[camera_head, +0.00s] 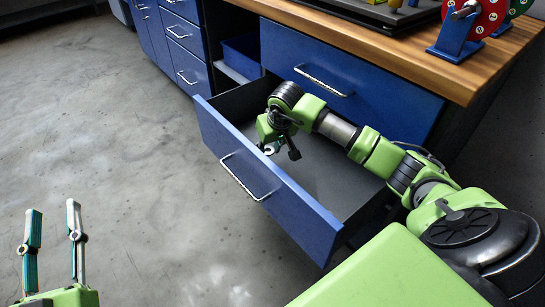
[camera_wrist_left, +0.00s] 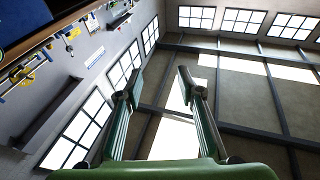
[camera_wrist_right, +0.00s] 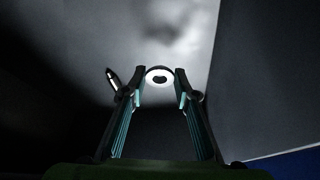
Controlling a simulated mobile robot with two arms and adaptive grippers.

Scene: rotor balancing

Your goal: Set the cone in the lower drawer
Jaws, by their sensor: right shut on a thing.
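The lower drawer (camera_head: 290,225) is pulled out, with its grey inside bare where I can see it. My right gripper (camera_head: 278,150) is inside the drawer's outline, reaching down near its front panel. It is shut on the cone (camera_wrist_right: 160,76), which shows as a pale ring with a dark centre between the fingertips in the right wrist view. In the head view the cone (camera_head: 269,150) is small and partly hidden by the gripper. I cannot tell whether it touches the drawer floor. My left gripper (camera_head: 54,212) is open and empty, away from the drawer at lower left.
The closed upper drawer (camera_head: 350,90) is above the open one, under the wooden worktop (camera_head: 400,45). A red disc on a blue stand (camera_head: 456,36) and a dark tray (camera_head: 365,12) are on the worktop. More blue drawers (camera_head: 186,50) stand left. The floor (camera_head: 110,130) is clear.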

